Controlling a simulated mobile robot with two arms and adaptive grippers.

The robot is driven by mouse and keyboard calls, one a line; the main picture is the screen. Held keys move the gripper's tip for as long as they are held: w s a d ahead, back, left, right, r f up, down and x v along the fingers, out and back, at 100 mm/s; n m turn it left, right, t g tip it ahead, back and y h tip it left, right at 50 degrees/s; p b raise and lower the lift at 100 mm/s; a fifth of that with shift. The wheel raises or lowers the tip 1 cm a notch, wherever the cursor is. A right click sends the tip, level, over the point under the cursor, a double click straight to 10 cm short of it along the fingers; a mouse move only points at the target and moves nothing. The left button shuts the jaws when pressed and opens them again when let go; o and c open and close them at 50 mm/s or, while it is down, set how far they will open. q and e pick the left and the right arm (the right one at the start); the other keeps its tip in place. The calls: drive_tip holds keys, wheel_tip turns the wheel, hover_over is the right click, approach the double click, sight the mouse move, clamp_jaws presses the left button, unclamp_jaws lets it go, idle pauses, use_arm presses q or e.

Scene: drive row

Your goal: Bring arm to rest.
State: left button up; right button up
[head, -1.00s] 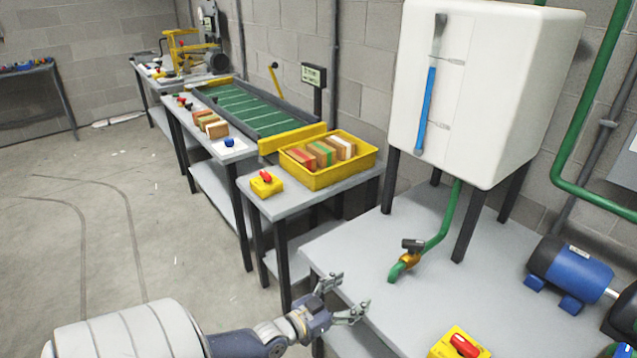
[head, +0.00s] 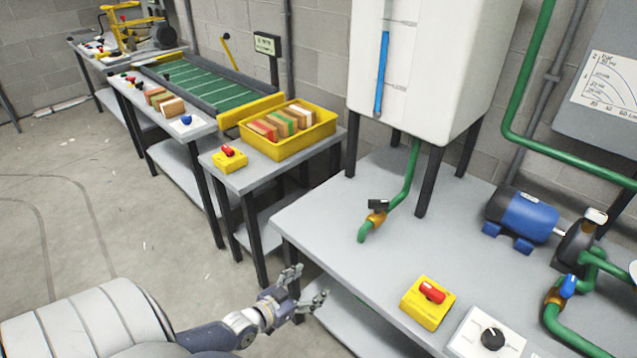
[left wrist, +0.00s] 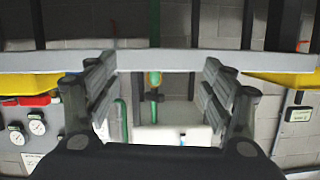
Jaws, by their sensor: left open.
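My left gripper (head: 306,291) is in the lower middle of the head view, beside the front left corner of the pump table (head: 330,240). Its two fingers are spread apart and nothing is between them. In the left wrist view the open fingers (left wrist: 158,105) frame the left and right sides, with the table's edge (left wrist: 160,61) crossing behind them. My left arm comes in low from the left. My right gripper is in neither view.
On the pump table are a yellow box with a red switch (head: 428,303), a dial box (head: 486,336), a blue motor (head: 521,219) and a green pipe valve (head: 375,219). A yellow crate of blocks (head: 290,148) stands on a smaller table. The floor at left (head: 110,220) is clear.

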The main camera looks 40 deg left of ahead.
use_arm(q)
drive_tip(key=s+d+f+g, duration=0.1)
drive_tip(key=s+f+g, duration=0.1)
drive_tip(key=s+f, duration=0.35)
drive_tip(key=s+d+f+g, duration=0.1)
drive_tip(key=s+f+g, duration=0.15)
drive_tip(key=f, duration=0.65)
drive_tip(key=s+d+f+g, duration=0.3)
drive_tip(key=s+f, duration=0.3)
drive_tip(key=s, duration=0.4)
drive_tip(key=s+d+f+g, duration=0.3)
drive_tip(key=s+d+f, duration=0.3)
drive_tip(key=s, duration=0.4)
drive_tip(key=s+d+f+m+g, duration=0.1)
drive_tip(key=s+d+f+g, duration=0.2)
drive_tip(key=s+f, duration=0.4)
drive_tip(key=s+d, duration=0.1)
drive_tip(key=s, duration=0.2)
drive_tip(key=shift+d+y, duration=0.3)
